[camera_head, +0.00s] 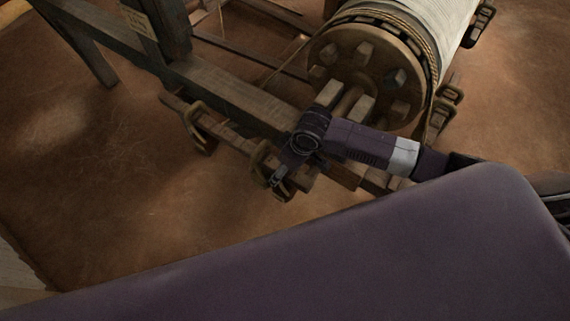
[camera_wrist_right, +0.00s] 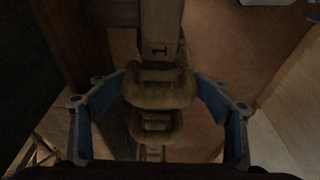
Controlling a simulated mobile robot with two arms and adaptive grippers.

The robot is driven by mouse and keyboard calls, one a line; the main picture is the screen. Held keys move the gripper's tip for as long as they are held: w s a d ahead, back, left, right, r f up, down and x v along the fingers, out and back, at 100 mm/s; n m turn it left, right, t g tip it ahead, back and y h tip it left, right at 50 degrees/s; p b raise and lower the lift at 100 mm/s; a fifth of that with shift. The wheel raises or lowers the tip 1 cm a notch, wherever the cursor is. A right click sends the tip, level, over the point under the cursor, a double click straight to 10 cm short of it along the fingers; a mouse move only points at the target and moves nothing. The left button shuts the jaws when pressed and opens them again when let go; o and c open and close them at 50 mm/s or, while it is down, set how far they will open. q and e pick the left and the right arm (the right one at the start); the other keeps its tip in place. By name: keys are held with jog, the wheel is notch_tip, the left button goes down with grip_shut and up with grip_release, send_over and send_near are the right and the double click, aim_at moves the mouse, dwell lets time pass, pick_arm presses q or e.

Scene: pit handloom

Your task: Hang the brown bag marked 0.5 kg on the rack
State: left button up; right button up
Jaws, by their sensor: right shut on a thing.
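My right gripper (camera_head: 279,178) reaches down to the near end of a wooden bar, the likely rack (camera_head: 235,138), beside the loom. In the right wrist view its blue fingers (camera_wrist_right: 163,88) close from both sides on an olive-brown, loop-like piece (camera_wrist_right: 160,92). A second similar piece (camera_wrist_right: 157,126) sits just below it. A pale wooden strip marked "1" (camera_wrist_right: 158,30) runs up behind them. I cannot tell whether the held piece is part of the brown bag. No 0.5 kg mark is readable. My left gripper is not in view.
A large wooden drum (camera_head: 364,72) wound with white thread (camera_head: 430,18) stands just behind my right arm. Dark loom beams (camera_head: 235,95) run to the upper left. Another brown loop (camera_head: 197,125) is on the bar. The brown floor (camera_head: 120,195) at left is clear.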

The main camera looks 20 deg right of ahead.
jog(key=o, duration=2.2)
jog(key=shift+o, duration=0.2)
jog(key=shift+f, duration=0.1)
